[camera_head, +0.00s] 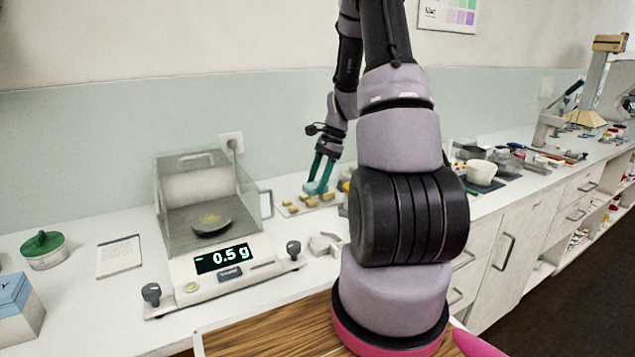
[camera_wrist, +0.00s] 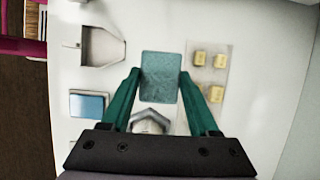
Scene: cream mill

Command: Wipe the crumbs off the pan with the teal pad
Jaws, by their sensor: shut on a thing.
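The teal pad (camera_head: 315,188) is between the fingertips of my gripper (camera_head: 319,180), beyond the balance to its right. In the wrist view the pad (camera_wrist: 160,77) lies flat-on between the two teal fingers of my gripper (camera_wrist: 160,73), which is shut on it. I cannot tell whether the pad touches the counter. The dark round pan (camera_head: 211,220) sits inside the clear draft shield of the balance (camera_head: 230,268), with tan crumbs on it. The display reads 0.5 g. The pan does not show in the wrist view.
The draft shield (camera_head: 172,188) walls the pan. Small yellow blocks (camera_head: 311,202) lie on a tray beside my gripper; they also show in the wrist view (camera_wrist: 200,57). A grey angular piece (camera_head: 325,243) stands right of the balance. A green-lidded jar (camera_head: 43,250) and a card (camera_head: 119,256) are left.

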